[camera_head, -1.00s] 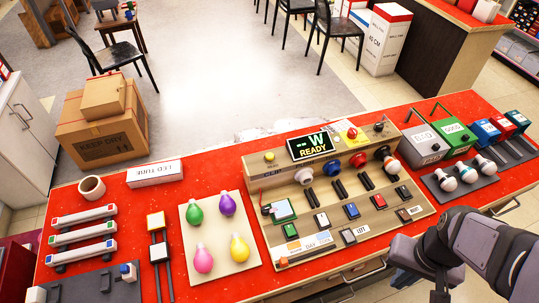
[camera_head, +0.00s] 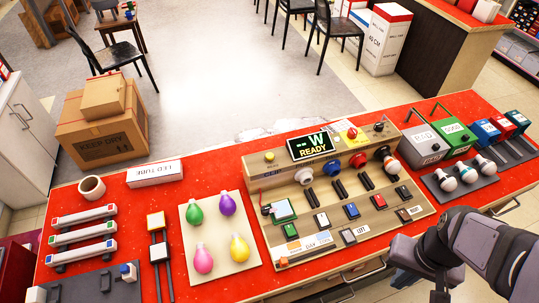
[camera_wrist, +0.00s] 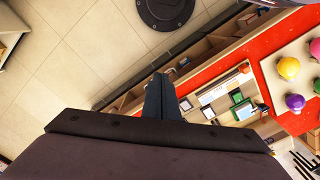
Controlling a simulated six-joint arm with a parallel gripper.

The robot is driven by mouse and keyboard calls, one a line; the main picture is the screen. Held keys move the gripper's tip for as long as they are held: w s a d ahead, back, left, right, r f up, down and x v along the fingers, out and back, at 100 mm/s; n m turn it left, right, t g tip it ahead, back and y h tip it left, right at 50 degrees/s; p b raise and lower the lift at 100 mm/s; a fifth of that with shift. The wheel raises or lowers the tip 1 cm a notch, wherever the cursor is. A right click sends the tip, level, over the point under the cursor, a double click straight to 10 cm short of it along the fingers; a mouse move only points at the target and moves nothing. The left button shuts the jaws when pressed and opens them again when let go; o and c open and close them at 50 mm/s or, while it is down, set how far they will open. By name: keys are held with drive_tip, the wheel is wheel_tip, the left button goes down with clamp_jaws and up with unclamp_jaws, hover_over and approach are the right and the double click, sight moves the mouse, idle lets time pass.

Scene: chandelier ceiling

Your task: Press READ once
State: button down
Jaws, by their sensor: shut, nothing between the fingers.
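A wooden test panel (camera_head: 270,180) sits on the red counter. Its black display (camera_head: 313,145) reads "W" and "READY". In the head view my arm is at the lower right, apart from the panel.
On the red counter (camera_head: 215,163), a board (camera_head: 185,245) of coloured bulbs lies left of the panel. A rack (camera_head: 455,190) with white-tipped bulbs and several coloured bins stand right. Knobs and sockets rise behind the buttons. Bare floor (camera_wrist: 75,70) shows in the wrist view.

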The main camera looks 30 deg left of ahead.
drive_tip(key=s+a+f+n+g+p, duration=0.1)
drive_tip(key=s+a+f+n+g, duration=0.2)
drive_tip(key=a, duration=0.5)
drive_tip(key=w+a+f+m+t+y, duration=0.15)
drive_tip(key=w+a, duration=0.25)
drive_tip(key=a, duration=0.6)
drive_tip(key=w+a+f+y, duration=0.1)
drive_tip(key=w+a+f, duration=0.25)
drive_tip(key=a, duration=0.65)
drive_tip(key=w+a+r+m+t+y, duration=0.2)
drive_tip(key=w+a+r+m, duration=0.4)
drive_tip(key=w, duration=0.4)
drive_tip(key=w+a+r+m+t+y, duration=0.3)
drive_tip(key=w+a+r+m, duration=0.3)
drive_tip(key=w+a+m, duration=0.3)
drive_tip(key=shift+w+a+r+m+t+p, duration=0.15)
drive_tip(key=shift+w+a+m+t+p, duration=0.25)
drive_tip(key=shift+w+m+t, duration=0.6)
